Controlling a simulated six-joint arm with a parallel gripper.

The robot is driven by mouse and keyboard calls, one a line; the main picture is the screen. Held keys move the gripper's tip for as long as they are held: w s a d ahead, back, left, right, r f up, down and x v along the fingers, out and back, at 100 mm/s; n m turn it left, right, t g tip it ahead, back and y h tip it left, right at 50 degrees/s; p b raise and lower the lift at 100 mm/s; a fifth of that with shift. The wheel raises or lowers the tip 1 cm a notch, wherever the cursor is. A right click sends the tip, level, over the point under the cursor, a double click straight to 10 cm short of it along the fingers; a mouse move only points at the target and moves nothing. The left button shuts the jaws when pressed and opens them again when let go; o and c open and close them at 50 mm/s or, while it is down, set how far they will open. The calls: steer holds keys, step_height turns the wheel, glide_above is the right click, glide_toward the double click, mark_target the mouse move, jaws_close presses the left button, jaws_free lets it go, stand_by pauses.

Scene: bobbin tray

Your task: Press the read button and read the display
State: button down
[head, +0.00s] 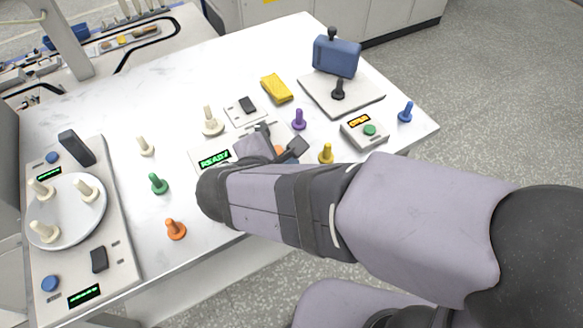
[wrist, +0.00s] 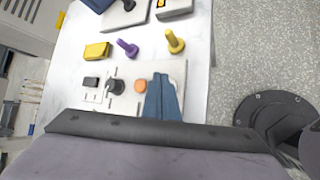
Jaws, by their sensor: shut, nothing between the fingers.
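A pale panel (head: 199,148) carries a display (head: 214,160) with green text that appears to read READY. No label names the read button.
A small box (head: 378,142) with a green button and orange display stands right. Purple (head: 299,119) and yellow (head: 326,154) pegs and a yellow block (head: 277,88) stand near the panel. A console with a round plate (head: 66,222) is at left.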

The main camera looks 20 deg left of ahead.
steer(key=shift+f, duration=0.15)
steer(key=shift+f+b, duration=0.3)
steer(key=shift+f+b, duration=0.35)
steer(key=shift+f, duration=0.1)
stand_by(0.8)
steer(key=shift+r, duration=0.2)
steer(key=shift+r+p, duration=0.7)
steer(key=shift+p, duration=0.2)
step_height(320, 180, up, 5)
steer(key=p, duration=0.4)
steer(key=shift+p, duration=0.35)
stand_by(0.6)
